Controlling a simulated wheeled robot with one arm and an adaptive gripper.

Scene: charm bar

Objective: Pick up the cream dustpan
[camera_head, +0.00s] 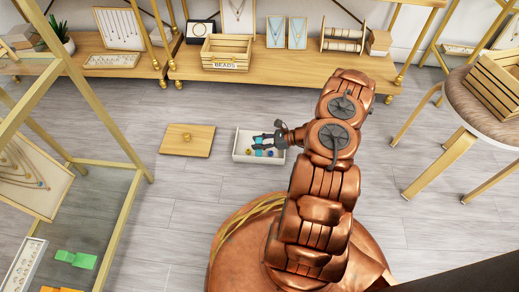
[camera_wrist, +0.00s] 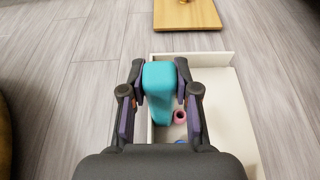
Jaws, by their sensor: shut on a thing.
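My gripper (camera_head: 263,142) is low over a cream-white open box (camera_head: 239,157) on the floor. In the wrist view, my gripper (camera_wrist: 160,75) is shut on a teal, rounded block-like piece (camera_wrist: 159,88), with a finger on each side. The piece sits by the box's left wall (camera_wrist: 149,130); I cannot tell whether it touches the box. I make out no clear dustpan shape, and cannot tell whether the box or the teal piece is part of one. The fingers and palm hide part of the box.
A pink ring-like bead (camera_wrist: 179,117) lies in the box. A wooden board with a knob (camera_head: 187,140) lies on the floor to its left. A low display shelf (camera_head: 290,65) runs behind, a glass table stands left and a stool (camera_head: 485,115) right.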

